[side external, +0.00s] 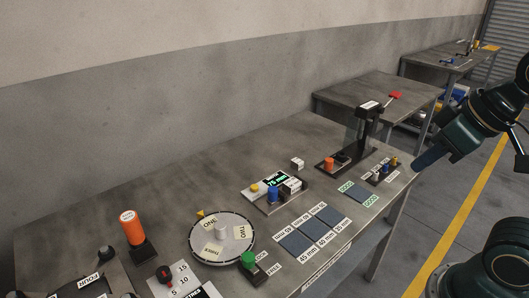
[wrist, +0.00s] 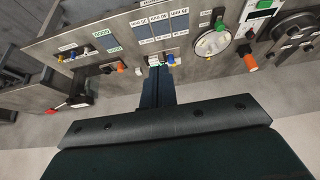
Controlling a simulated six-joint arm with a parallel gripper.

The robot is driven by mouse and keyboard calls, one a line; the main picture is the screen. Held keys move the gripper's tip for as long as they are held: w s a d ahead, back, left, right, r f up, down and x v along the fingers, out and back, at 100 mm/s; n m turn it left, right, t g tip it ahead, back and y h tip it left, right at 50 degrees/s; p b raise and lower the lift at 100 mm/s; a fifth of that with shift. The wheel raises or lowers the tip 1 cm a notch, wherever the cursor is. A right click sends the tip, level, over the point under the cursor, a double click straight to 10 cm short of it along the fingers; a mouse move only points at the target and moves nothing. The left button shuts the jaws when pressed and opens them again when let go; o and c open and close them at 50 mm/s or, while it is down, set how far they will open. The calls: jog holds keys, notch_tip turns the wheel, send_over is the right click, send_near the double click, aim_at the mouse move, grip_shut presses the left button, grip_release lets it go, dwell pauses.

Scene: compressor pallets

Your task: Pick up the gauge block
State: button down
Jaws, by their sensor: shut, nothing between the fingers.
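A small white block (side external: 297,163) with dark marks stands on the grey table behind the measuring station; it looks like the gauge block, but its label is too small to read. In the wrist view a small pale block (wrist: 138,71) shows left of my fingers, probably the same one. My gripper (side external: 420,163) is at the right end of the table in the side view, well away from the block. In the wrist view my gripper (wrist: 158,72) is shut and empty, with its fingers overlapping the measuring station only in the picture.
The measuring station (side external: 262,197) has a green-lit display, and yellow and blue knobs. Dark labelled pads (side external: 296,242) lie in front. A round dial plate (side external: 222,253) and an orange cylinder (side external: 131,226) are left.

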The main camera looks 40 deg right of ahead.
jog(key=c, duration=0.8)
grip_release()
jog(key=shift+c, duration=0.2)
jog(key=w+d+r+m+g+y, duration=0.2)
jog(key=w+m, duration=0.7)
jog(key=w, duration=1.4)
jog(key=w+d+f+m+g+y, duration=0.1)
jog(key=w+d+f+m, duration=0.3)
jog(key=f, duration=0.5)
jog(key=w+d+f+m+g+y, duration=0.1)
jog(key=w+d+f+m+g, duration=0.1)
jog(key=w+d+f+m, duration=0.3)
jog(key=w+d+f, duration=0.1)
jog(key=w+f, duration=0.3)
jog(key=shift+d+f+g+y, duration=0.3)
jog(key=shift+d+f, duration=0.1)
